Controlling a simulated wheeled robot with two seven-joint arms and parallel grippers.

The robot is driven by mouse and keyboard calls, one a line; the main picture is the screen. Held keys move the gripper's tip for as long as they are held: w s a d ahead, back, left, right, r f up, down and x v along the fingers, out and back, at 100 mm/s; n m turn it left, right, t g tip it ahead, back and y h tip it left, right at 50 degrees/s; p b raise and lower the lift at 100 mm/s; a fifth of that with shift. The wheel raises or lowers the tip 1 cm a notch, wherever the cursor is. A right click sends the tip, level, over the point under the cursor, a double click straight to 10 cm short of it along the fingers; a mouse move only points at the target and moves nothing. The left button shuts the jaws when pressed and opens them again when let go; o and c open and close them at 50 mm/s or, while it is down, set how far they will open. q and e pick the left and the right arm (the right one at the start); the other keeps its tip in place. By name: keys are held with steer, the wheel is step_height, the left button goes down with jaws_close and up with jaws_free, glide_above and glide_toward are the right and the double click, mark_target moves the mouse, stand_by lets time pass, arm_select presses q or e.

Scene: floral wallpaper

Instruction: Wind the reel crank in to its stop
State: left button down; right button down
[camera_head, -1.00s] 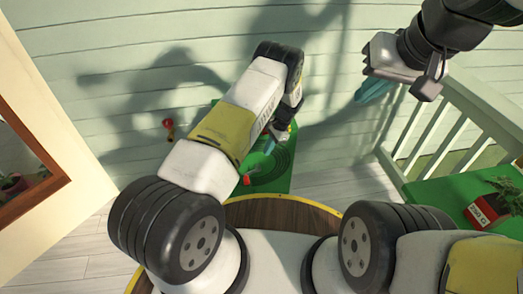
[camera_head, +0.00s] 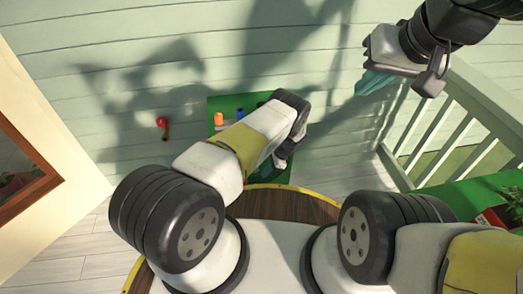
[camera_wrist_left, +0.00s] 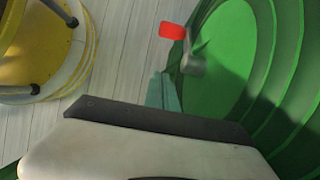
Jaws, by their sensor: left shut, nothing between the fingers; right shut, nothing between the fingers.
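The crank's red knob (camera_wrist_left: 172,31) and its short grey arm (camera_wrist_left: 193,62) show in the left wrist view, at the inner edge of the green ringed reel (camera_wrist_left: 288,60). My left gripper (camera_wrist_left: 164,92) has its teal fingers together, just below the knob in that picture. A small gap shows between them and the knob. In the head view, my left arm hides the reel and crank, and the left fingertips are hidden too. My right gripper (camera_head: 374,82) is at upper right, its teal fingers together and empty, away from the reel.
A green panel (camera_head: 272,179) stands against the pale plank wall, with an orange cylinder (camera_head: 218,119) and a blue item (camera_head: 239,110) on it. A red-ended fixture (camera_head: 162,122) is on the wall at left. A pale railing (camera_head: 455,125) and a green surface (camera_head: 450,195) lie at right.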

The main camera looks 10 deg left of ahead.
arm_select(q)
steer(key=s+a+f, duration=0.2)
steer(key=a+f, duration=0.3)
steer(key=a, duration=0.2)
stand_by(0.6)
